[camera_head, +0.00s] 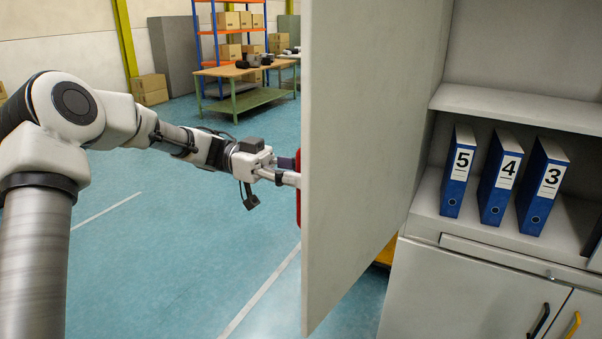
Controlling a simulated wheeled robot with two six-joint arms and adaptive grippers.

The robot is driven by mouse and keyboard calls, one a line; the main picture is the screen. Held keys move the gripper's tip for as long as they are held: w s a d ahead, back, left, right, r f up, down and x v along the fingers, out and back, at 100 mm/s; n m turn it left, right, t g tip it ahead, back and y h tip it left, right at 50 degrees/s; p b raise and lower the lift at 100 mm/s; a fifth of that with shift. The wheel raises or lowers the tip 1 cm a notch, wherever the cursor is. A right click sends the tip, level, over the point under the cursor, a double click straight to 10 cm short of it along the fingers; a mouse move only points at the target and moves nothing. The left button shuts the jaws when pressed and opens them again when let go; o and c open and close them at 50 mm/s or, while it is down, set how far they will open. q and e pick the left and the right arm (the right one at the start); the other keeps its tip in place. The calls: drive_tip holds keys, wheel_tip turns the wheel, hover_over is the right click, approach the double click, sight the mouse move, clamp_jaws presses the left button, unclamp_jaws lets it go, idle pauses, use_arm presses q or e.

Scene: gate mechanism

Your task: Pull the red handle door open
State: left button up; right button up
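The grey cabinet door (375,150) stands swung open toward me, its inner face showing. A small strip of the red handle (299,207) shows at the left edge of the door, on its far face; most of the handle is hidden behind the door. My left gripper (289,173) reaches in from the left and is at the handle. Its fingertips are partly hidden, so I cannot tell whether they are closed on the handle. My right gripper is not in view.
The open cabinet holds blue binders marked 5 (457,180), 4 (499,185) and 3 (541,195) on a shelf. Lower doors with a black handle (538,321) and a yellow handle (572,325) are below. The floor left of the door is clear. A workbench (245,103) stands far back.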

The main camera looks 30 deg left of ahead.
use_arm(q)
drive_tip(key=a, duration=1.1)
drive_tip(key=shift+s+a, duration=0.15)
drive_tip(key=shift+a, duration=0.2)
